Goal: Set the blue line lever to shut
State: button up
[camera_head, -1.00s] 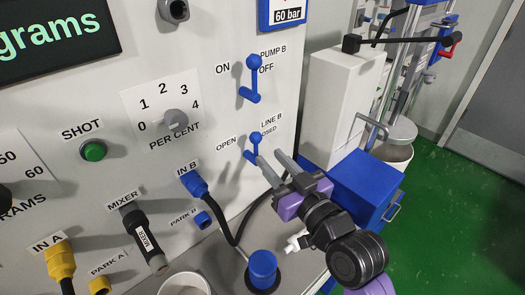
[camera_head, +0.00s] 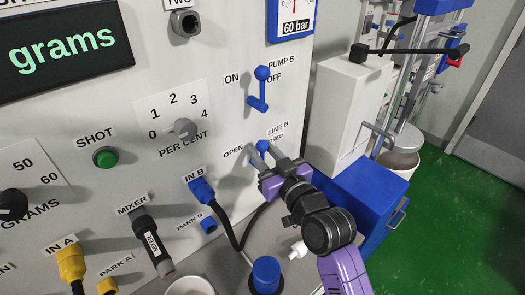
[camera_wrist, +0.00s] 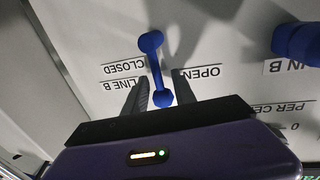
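The blue line lever (camera_head: 262,146) is on the panel under the LINE B label, between the words OPEN on the left and CLOSED on the right. Its ball end stands up, roughly midway between the words. In the wrist view, which is upside down, the lever (camera_wrist: 155,68) runs from its hub to the ball end between my fingers. My gripper (camera_head: 264,152) is at the lever, its fingers on either side of the ball. In the wrist view my gripper (camera_wrist: 162,93) is open; the left finger looks close to the ball, but contact is unclear.
The blue PUMP B lever (camera_head: 260,88) is just above. The IN B plug (camera_head: 201,190) and its black cable are below left. A PER CENT dial (camera_head: 184,128) is to the left. A blue box (camera_head: 365,195) stands to the right.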

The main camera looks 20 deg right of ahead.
grip_shut()
dwell(1.3)
